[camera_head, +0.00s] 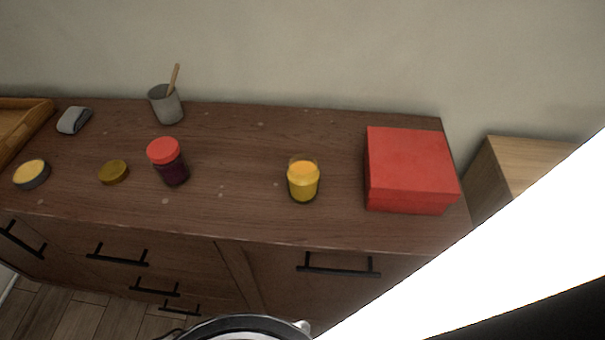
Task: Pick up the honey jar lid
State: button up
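A flat, round, dull gold lid (114,172) lies on the dresser top (240,210), left of a dark jar with a red lid (169,162). It looks like the honey jar lid. An open glass jar of yellow honey (303,181) stands right of the middle, left of a red box. My gripper does not clearly show. A large white part, likely my arm, crosses the lower right corner, and a dark round part shows at the bottom edge. Nothing touches the gold lid.
A round tin with a yellow top (31,174) sits at the far left, near a wooden tray (20,125) and a small grey object (74,120). A grey cup with a wooden stick (166,104) stands at the back. A red box (410,170) fills the right end.

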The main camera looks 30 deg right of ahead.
aim_at(115, 172)
jog(key=i+j+z, duration=0.2)
jog(key=j+z, duration=0.15)
jog(key=j, duration=1.05)
jog(key=j+z, duration=0.3)
jog(key=j, duration=1.1)
jog(key=i, duration=0.5)
